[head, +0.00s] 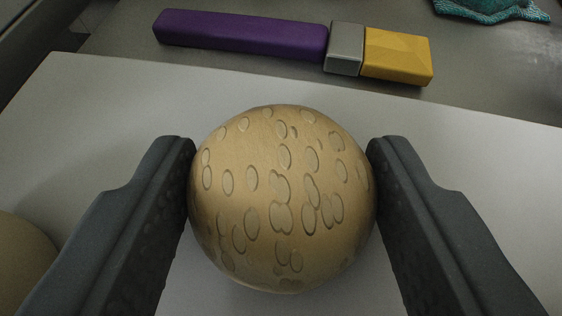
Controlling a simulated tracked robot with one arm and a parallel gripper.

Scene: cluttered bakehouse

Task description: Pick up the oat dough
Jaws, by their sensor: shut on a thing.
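The oat dough (265,215) is a round tan ball marked with oval flake shapes, in the middle of the head view. My gripper (281,165) is shut on it, with one dark grey finger touching its left side and the other its right side. The ball is over a pale board or sheet (90,110). Its underside is hidden, so I cannot tell whether it rests on the board or is just above it.
Behind the board lies a long block with a purple part (240,36), a grey part (344,49) and a yellow part (398,56). A teal cloth-like thing (492,10) is at the top right. Part of another smooth tan round thing (18,262) shows at the lower left.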

